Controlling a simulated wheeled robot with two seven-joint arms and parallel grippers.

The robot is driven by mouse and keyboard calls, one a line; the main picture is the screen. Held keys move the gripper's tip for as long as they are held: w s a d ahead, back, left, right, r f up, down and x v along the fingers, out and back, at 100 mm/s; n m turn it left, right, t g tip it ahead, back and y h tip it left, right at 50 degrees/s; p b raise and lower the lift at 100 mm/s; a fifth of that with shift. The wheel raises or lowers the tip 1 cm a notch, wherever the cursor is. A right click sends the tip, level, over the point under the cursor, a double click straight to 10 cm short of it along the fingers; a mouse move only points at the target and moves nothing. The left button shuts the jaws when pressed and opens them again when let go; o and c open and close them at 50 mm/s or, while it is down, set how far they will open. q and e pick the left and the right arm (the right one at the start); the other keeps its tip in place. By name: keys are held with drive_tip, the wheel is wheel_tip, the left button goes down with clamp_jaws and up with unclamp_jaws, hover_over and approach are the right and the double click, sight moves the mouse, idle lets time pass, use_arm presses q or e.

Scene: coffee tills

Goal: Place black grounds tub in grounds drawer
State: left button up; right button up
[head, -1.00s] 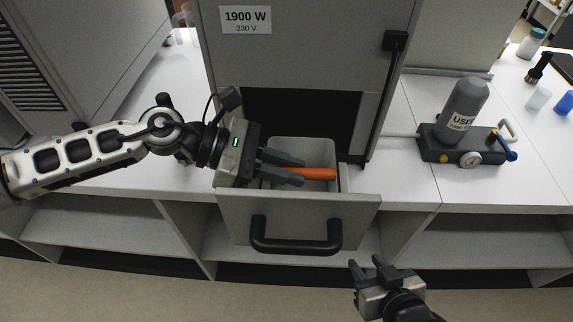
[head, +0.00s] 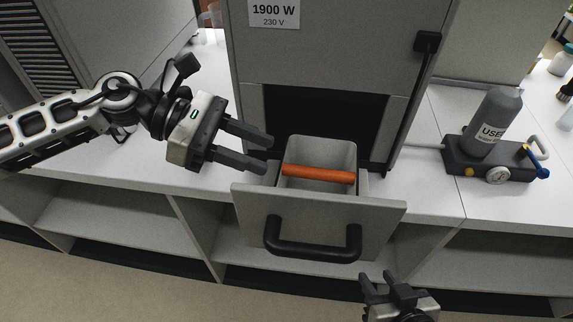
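The grounds drawer (head: 380,215) is pulled open below the machine, with a black bar handle on its front. A grey tub (head: 320,148) with rounded corners sits inside it, and an orange bar (head: 320,174) lies across the tub. No black tub is clearly seen. My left gripper (head: 267,154) is open and empty, its fingers pointing right at the drawer's left edge, apart from the bar. My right gripper (head: 381,279) is low in front of the drawer, fingers apart, with nothing seen between them.
The machine (head: 330,50) stands behind the drawer. A grey bottle (head: 490,120) stands on a dark gauge block (head: 510,168) to the right. The white counter (head: 425,185) right of the drawer is clear. Open shelves run below the counter.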

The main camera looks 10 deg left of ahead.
use_arm(q)
drive_tip(key=v, duration=0.3)
drive_tip(key=shift+a+r, duration=0.1)
drive_tip(key=shift+a, duration=0.05)
idle(0.3)
